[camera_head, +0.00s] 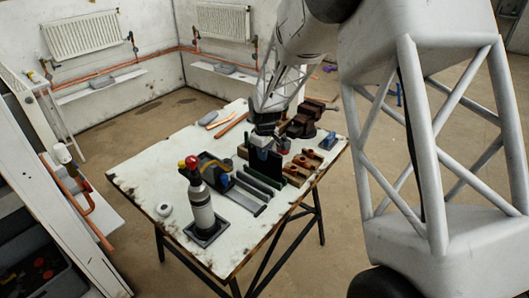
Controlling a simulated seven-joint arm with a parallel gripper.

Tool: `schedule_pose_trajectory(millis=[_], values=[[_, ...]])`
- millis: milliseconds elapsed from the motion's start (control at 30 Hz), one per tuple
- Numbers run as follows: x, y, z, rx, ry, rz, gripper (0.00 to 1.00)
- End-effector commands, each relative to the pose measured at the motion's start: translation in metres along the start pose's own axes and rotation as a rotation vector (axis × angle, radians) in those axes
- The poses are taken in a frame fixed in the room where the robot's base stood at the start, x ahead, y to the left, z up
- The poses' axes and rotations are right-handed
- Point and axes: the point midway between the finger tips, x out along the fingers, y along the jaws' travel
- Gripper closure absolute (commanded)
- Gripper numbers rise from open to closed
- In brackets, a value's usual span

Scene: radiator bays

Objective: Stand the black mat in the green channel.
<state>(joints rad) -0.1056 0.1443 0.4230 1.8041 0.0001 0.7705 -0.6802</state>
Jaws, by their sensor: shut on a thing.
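My gripper (264,146) is over the middle of the table, pointing down. It is shut on the black mat (266,166), a dark upright panel below the fingers. Low dark channels lie side by side just in front and to the left of the mat, and one of them looks green (263,181). The mat's lower edge is close to these channels. I cannot tell whether it is inside the green one, touching it or just above it.

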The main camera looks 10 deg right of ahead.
Motion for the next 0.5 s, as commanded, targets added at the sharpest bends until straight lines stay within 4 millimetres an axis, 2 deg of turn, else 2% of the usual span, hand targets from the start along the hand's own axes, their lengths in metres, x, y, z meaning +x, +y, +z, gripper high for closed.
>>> schedule_pose_trajectory(millis=[133, 167, 333, 500], values=[[-0.0003, 0.0, -0.0001, 0.0, 0.0, 0.0, 1.0], [-0.0003, 0.0, -0.0001, 0.0, 0.0, 0.0, 0.82], [-0.0002, 0.0, 0.0, 0.0, 0.0, 0.0, 0.56], [-0.0002, 0.0, -0.0001, 0.0, 0.0, 0.0, 0.54]])
